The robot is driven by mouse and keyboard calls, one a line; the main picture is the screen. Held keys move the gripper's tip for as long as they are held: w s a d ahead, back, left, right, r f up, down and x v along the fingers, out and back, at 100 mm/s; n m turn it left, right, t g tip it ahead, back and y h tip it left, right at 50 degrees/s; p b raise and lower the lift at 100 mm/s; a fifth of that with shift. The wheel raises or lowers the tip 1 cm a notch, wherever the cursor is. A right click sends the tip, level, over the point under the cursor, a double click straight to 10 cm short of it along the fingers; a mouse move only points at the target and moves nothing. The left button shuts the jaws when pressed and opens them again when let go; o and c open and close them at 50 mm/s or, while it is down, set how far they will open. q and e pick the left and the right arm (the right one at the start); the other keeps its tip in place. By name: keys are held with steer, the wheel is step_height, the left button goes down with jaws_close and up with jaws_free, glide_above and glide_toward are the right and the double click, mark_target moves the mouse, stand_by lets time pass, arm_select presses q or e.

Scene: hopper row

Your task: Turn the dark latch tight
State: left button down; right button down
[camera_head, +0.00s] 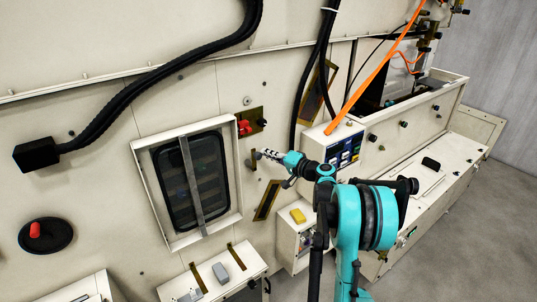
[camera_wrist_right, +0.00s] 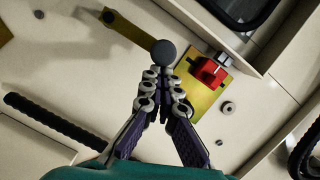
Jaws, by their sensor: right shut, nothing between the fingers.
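A dark grey round knob (camera_wrist_right: 163,52), which looks like the dark latch, is at the tips of my right gripper (camera_wrist_right: 163,74) in the wrist view. The fingers are closed together just short of it or touching it; I cannot tell which. Nothing is between them. In the head view my right gripper (camera_head: 262,153) reaches left to the pale panel, right of the framed window. The small dark knob (camera_head: 249,163) shows beside its tips there. The knob's turn angle cannot be read. My left gripper is not in view.
A red switch on a brass plate (camera_head: 251,122) sits just above the gripper; it also shows in the wrist view (camera_wrist_right: 209,72). The framed window (camera_head: 237,180) is to the left. A control box (camera_head: 335,137) and orange strap (camera_head: 366,82) are right. Black cables (camera_head: 170,70) cross the panel.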

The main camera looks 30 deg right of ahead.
mark_target(259, 156)
steer(key=a+n, duration=0.4)
steer(key=shift+s+r+g+h, duration=0.15)
steer(key=shift+s+g+h, duration=0.05)
steer(key=shift+g+h, duration=0.2)
steer(key=a+f+n+h+b, duration=0.4)
steer(key=a+f+n+b, duration=0.1)
steer(key=n, duration=0.5)
steer(key=shift+s+a+f, duration=0.25)
steer(key=shift+a+f, duration=0.5)
steer(key=shift+a, duration=0.6)
